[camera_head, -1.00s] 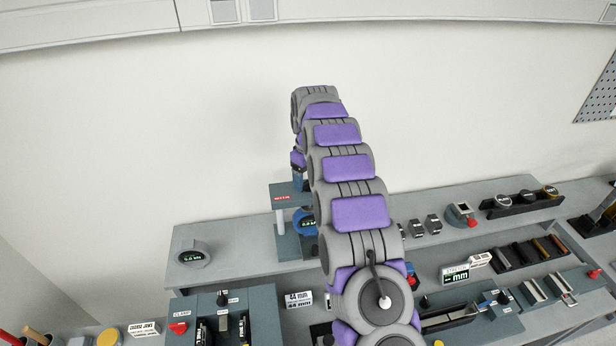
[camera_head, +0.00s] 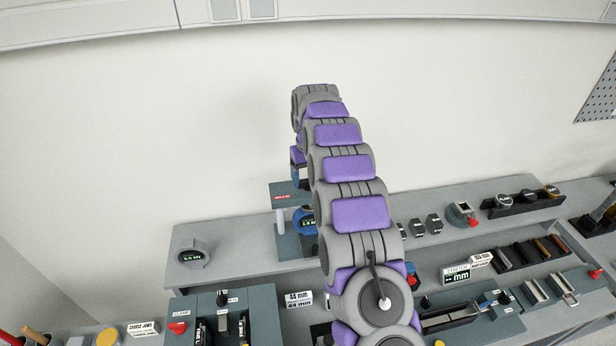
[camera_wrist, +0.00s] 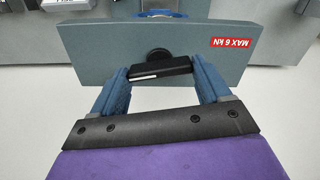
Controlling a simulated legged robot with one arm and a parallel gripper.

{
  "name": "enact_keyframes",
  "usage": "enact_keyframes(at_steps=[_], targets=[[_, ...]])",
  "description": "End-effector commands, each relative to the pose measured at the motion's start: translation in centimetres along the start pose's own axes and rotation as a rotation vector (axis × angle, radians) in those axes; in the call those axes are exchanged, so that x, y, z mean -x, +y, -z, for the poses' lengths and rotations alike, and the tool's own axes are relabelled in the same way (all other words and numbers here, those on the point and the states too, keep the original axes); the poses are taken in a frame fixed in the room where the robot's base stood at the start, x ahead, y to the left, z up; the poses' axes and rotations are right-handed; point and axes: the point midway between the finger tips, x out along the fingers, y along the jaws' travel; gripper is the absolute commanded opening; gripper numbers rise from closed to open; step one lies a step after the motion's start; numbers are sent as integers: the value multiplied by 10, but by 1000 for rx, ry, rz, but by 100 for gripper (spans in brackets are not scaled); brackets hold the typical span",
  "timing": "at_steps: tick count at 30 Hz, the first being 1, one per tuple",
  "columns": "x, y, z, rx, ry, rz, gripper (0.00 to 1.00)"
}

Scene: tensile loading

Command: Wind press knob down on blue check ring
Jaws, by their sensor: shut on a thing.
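The press knob (camera_wrist: 160,70) is a black bar with a white mark on one side, standing out from the press's grey-blue top plate. In the wrist view the two blue fingers of my gripper (camera_wrist: 163,78) are at the two ends of the bar, shut on it. The press (camera_head: 282,190) stands on the rear shelf in the head view, with a red label on its top plate. The blue check ring (camera_head: 304,221), with a lit display, is under that plate, partly hidden by my arm. A sliver of its blue also shows in the wrist view (camera_wrist: 162,14).
A grey ring gauge (camera_head: 192,254) with a lit display stands left of the press on the shelf. Several small dark blocks stand to the right, with a rack of round gauges (camera_head: 522,202). Clamp fixtures (camera_head: 222,316) fill the lower bench. The shelf between gauge and press is clear.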

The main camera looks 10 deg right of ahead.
Motion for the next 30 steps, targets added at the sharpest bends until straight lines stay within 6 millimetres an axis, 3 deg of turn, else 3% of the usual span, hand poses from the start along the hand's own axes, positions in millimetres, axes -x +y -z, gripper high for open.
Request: enact_keyframes(at_steps=[15,30], targets=[[0,0,0,-413,-1,-1,46],[0,0,0,-543,0,-1,46]])
